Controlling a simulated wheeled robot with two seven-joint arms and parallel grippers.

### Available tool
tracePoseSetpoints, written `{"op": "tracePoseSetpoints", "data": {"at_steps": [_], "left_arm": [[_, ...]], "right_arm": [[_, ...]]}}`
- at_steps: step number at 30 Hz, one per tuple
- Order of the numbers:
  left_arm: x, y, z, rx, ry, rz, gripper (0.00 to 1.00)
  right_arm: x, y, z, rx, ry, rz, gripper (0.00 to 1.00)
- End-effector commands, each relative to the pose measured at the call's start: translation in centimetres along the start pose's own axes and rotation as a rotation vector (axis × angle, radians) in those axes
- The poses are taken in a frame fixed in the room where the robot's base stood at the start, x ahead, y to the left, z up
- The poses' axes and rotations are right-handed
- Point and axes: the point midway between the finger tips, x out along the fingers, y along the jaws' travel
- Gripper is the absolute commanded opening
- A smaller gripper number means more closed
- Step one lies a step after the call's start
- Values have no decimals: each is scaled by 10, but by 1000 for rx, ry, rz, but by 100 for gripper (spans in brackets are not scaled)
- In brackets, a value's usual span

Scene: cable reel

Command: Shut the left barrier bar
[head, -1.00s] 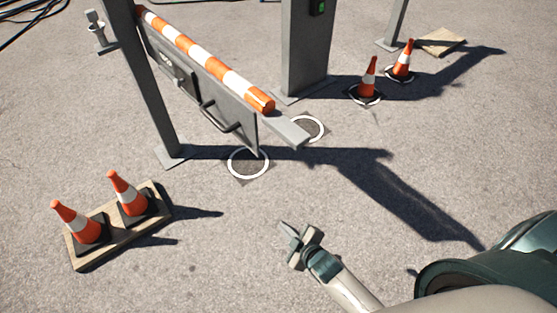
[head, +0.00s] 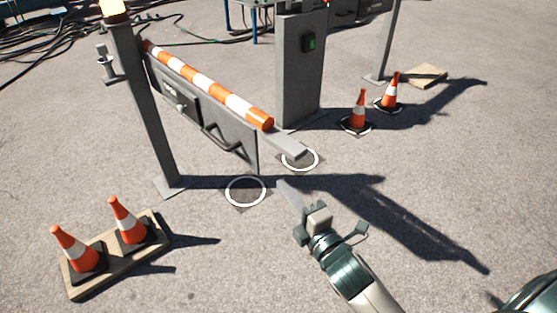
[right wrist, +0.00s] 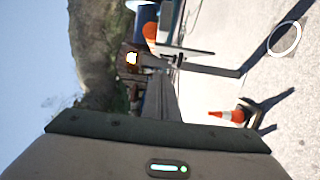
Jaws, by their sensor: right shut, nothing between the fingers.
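The left barrier bar (head: 207,85) is an orange-and-white striped bar above a grey panel (head: 240,146) with a dark handle (head: 221,141). It runs from the grey left post (head: 147,120) towards the right and the viewer. A flat grey tongue (head: 288,146) sticks out of its free end, near the cabinet post but apart from its face. My right gripper (head: 291,196) is shut and empty, low in front of the bar's free end and apart from it. The bar cannot be made out surely in the right wrist view. My left gripper is out of view.
A grey cabinet post (head: 300,70) stands behind the tongue. Two cones on a wooden board (head: 118,255) stand front left. Two more cones (head: 358,110) stand back right. White rings (head: 245,192) mark the ground. Cables lie at the back left.

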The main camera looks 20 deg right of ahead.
Motion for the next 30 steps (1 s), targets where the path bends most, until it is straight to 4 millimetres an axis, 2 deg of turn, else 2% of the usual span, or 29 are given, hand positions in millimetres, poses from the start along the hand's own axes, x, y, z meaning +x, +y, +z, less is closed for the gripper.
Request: {"op": "tracePoseSetpoints", "data": {"at_steps": [5, 11, 26, 30], "left_arm": [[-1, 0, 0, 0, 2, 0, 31], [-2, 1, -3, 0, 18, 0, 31], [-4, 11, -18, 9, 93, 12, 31], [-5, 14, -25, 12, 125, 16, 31]], "right_arm": [[4, 0, 0, 2, 0, 0, 0], [19, 1, 0, 2, 0, 0, 0], [102, 1, 0, 4, 0, 0, 0], [105, 0, 20, 0, 0, -2, 0]]}}
